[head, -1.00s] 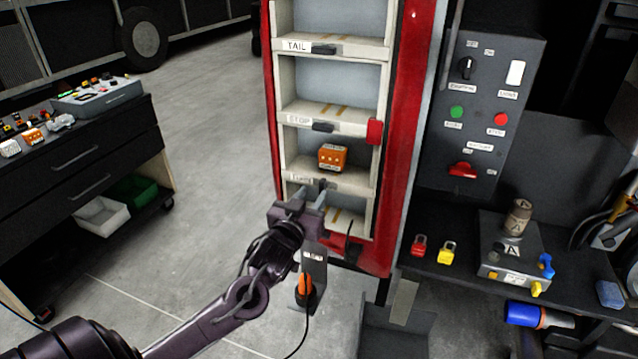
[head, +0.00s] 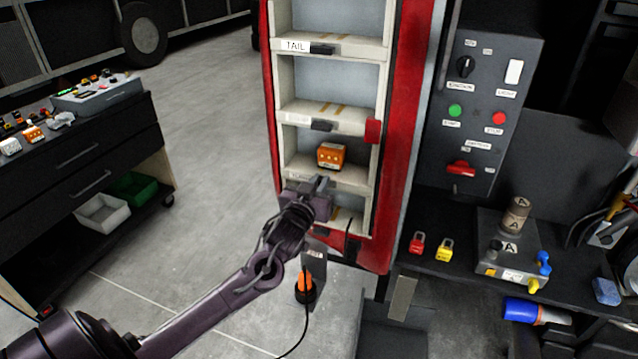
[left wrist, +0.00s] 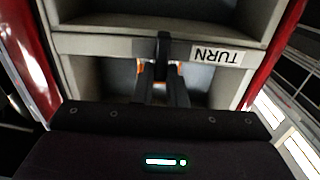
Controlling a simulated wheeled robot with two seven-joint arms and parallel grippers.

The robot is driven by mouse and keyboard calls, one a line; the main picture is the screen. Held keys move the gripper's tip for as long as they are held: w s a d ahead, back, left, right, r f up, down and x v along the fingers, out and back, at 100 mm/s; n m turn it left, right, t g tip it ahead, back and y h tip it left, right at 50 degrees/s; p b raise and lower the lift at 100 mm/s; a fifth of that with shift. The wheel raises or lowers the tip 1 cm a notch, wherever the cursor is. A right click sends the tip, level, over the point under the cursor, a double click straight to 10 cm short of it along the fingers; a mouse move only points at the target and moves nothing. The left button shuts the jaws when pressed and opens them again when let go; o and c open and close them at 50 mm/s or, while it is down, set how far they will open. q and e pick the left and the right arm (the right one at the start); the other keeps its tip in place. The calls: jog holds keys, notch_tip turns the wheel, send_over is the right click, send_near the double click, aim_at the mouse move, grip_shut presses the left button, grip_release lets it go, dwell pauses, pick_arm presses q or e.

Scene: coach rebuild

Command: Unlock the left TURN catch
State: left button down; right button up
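The TURN catch (left wrist: 163,45) is a small dark lever on the pale shelf rail, beside the TURN label (left wrist: 217,55), which reads upside down in the left wrist view. The lever stands in line with my fingers, across the rail, while the TAIL catch (head: 322,49) and STOP catch (head: 322,125) lie along their rails. My left gripper (head: 320,184) is at the TURN rail in the head view. Its two fingers (left wrist: 162,80) are close together, one on each side of the lever's end, and appear shut on it. In the head view the gripper covers most of the catch.
An orange unit (head: 331,155) sits on the shelf just above the TURN rail. A red tab (head: 373,131) juts from the frame's right side. A control panel (head: 478,120) and dark bench (head: 460,268) stand to the right. Open floor lies left of the rack.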

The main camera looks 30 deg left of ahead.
pick_arm(q)
jog(key=shift+m, duration=0.4)
jog(key=m+p, duration=0.1)
jog(key=m, duration=0.3)
jog(key=d+m+p, duration=0.1)
jog(key=m, duration=0.4)
jog(key=d+f+m+p, duration=0.1)
jog(key=m+p, duration=0.1)
jog(key=m, duration=0.2)
jog(key=shift+w+f+m, duration=0.1)
jog(key=shift+w+m, duration=0.1)
jog(key=shift+m, duration=0.1)
jog(key=shift+f+m+p, duration=0.2)
jog(key=shift+m, duration=0.7)
jog(key=shift+f+m+p, duration=0.15)
jog(key=shift+f+m, duration=0.05)
jog(key=shift+m, duration=0.7)
jog(key=c, duration=1.5)
grip_release()
jog(key=shift+o, duration=0.2)
